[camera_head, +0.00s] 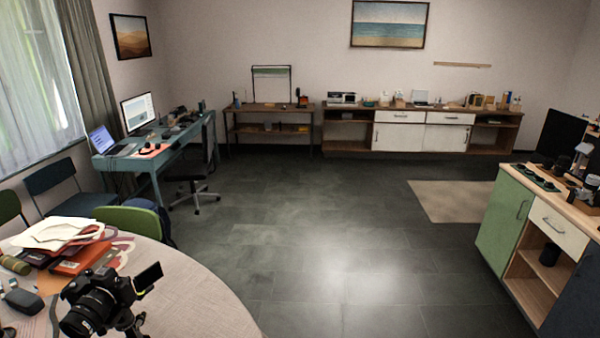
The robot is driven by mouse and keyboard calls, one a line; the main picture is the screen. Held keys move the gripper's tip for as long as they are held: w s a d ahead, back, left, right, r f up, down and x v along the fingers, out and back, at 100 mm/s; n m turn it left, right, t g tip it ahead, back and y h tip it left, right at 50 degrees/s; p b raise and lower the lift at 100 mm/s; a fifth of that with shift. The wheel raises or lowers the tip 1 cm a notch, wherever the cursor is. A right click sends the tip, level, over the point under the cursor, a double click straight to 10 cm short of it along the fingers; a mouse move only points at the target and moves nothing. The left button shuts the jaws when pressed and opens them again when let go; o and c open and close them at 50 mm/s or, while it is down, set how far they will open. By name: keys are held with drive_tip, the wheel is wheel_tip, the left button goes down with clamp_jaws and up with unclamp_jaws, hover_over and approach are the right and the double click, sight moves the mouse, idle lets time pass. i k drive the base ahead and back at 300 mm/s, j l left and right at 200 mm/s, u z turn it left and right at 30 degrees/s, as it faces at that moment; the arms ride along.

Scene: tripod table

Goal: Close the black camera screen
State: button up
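The black camera (97,300) is at the bottom left, mounted on a tripod (128,322) at the near edge of the round table. Its lens points toward the lower left. The black camera screen (148,277) is swung out from the body on the right side and stands apart from it, open. The lower part of the tripod is cut off by the frame's bottom edge. My gripper is not in view.
The round table (205,312) holds papers, a red book (80,259) and small items left of the camera. A green chair (130,221) stands behind it. A green-and-white counter (545,225) stands at right. The dark floor (320,250) between is clear.

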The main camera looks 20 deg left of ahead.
sight(145, 279)
drive_tip(key=i+u, duration=0.25)
drive_tip(key=u, duration=0.2)
drive_tip(key=i+u, duration=0.25)
drive_tip(key=u, duration=0.25)
drive_tip(key=i+l+u, duration=0.2)
drive_tip(key=u, duration=0.25)
drive_tip(key=i+l+u, duration=0.2)
drive_tip(key=u, duration=0.3)
drive_tip(key=i+l+u, duration=0.15)
drive_tip(key=l+u, duration=0.3)
drive_tip(key=i+l+u, duration=0.2)
drive_tip(key=u, duration=0.25)
drive_tip(key=i+l+u, duration=0.15)
drive_tip(key=l+u, duration=0.25)
drive_tip(key=i+l+u, duration=0.1)
drive_tip(key=l+u, duration=0.35)
